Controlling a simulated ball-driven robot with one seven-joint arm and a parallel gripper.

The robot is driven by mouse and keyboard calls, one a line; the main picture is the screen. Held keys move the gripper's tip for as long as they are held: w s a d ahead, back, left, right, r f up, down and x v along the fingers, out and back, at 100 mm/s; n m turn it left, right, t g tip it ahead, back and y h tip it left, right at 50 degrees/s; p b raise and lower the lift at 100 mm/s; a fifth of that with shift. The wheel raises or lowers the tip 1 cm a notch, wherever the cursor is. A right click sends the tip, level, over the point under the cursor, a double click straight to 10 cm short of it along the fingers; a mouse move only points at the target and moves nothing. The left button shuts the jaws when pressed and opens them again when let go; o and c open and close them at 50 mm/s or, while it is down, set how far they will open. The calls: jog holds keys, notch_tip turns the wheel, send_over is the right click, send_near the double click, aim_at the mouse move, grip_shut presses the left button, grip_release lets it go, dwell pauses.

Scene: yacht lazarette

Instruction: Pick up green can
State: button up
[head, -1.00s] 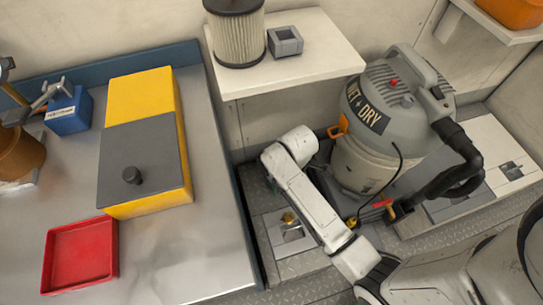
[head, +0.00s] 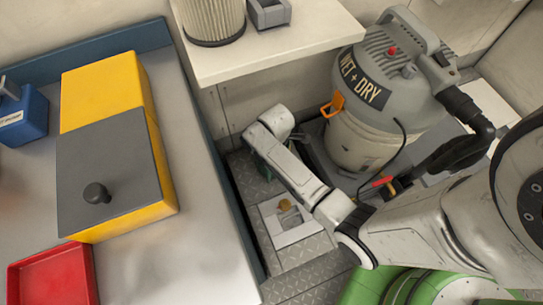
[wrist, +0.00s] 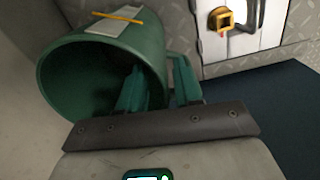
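The green can (wrist: 148,38) fills the upper left of the wrist view, its open mouth facing me and its far end tilted up and away. A pale label with a yellow strip is on its outer side. My gripper (wrist: 160,85) has one finger inside the mouth and one outside, close together on the near right wall. It looks shut on that wall, though the contact is partly hidden. In the head view only a dark green sliver (head: 256,163) shows beside the end of my arm, which hides the rest.
A floor hatch (head: 293,234) with a brass latch lies below my arm. The wet-and-dry vacuum (head: 365,140) stands close to its right. The metal bench (head: 200,220) at left holds a yellow box (head: 105,90) and red tray (head: 50,280). A white shelf (head: 290,45) overhangs behind.

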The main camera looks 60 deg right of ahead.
notch_tip(320, 180, down, 4)
jog(key=shift+r+b, duration=0.25)
jog(key=shift+b, duration=0.2)
grip_shut()
dwell(1.1)
